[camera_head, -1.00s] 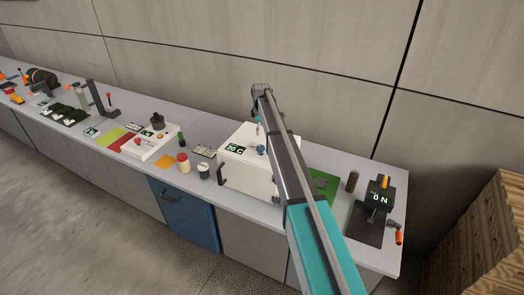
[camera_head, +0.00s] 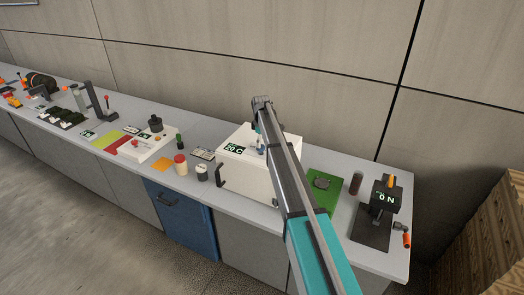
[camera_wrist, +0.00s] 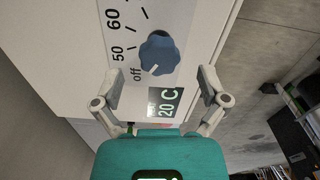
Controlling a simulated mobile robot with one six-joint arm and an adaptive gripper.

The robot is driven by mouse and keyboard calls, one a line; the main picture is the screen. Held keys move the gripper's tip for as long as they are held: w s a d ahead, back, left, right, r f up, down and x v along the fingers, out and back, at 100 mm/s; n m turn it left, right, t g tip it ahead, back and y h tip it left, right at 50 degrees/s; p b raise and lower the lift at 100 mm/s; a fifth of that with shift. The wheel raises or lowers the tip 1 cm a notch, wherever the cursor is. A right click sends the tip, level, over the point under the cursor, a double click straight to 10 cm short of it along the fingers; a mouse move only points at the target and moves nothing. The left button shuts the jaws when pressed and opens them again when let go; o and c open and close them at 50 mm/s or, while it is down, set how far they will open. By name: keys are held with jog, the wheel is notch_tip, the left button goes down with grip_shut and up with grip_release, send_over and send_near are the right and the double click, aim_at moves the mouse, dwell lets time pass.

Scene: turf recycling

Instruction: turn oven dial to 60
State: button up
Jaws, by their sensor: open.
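The white oven (camera_head: 244,178) stands on the bench in the head view, with a display (camera_head: 234,149) reading 20 C. In the wrist view, the blue lobed oven dial (camera_wrist: 158,54) sits on a grey scale plate marked off, 50 and 60. Its white pointer line is on the side towards the off mark. The display also shows in the wrist view (camera_wrist: 165,102). My gripper (camera_wrist: 160,86) is open and empty, its two fingers apart on either side of the display, with the dial just beyond the fingertips. In the head view my arm hides the gripper's fingers and part of the dial.
Left of the oven stand two small jars (camera_head: 181,165) and a white device with a black knob (camera_head: 155,124). To the right are a green mat (camera_head: 325,184), a brown cylinder (camera_head: 356,183) and a black force gauge (camera_head: 384,200). A wall runs behind the bench.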

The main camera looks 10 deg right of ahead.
jog(key=shift+f+b, duration=1.1)
jog(key=shift+f, duration=0.25)
jog(key=c, duration=1.1)
jog(key=shift+d, duration=0.2)
jog(key=shift+c, duration=0.2)
jog(key=shift+a, duration=0.15)
